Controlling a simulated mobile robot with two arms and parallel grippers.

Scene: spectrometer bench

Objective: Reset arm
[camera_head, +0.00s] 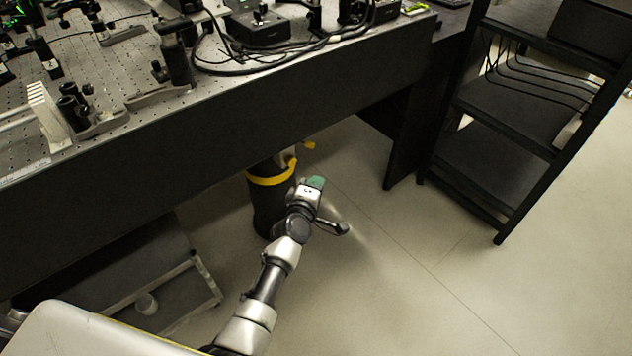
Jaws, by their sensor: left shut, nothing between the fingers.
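My left arm reaches up from the bottom of the head view, in silver and black links. My left gripper (342,228) is at its end, a small dark tip pointing right over the bare floor. It is shut and holds nothing. It is in front of the bench and apart from it. My right gripper is not in the head view.
An optical bench (215,120) with a perforated top and dark side panel fills the upper left. A black cylinder (270,200) with a yellow band stands beneath it, behind my arm. A black shelf rack (500,150) stands at right. The floor (430,290) at lower right is clear.

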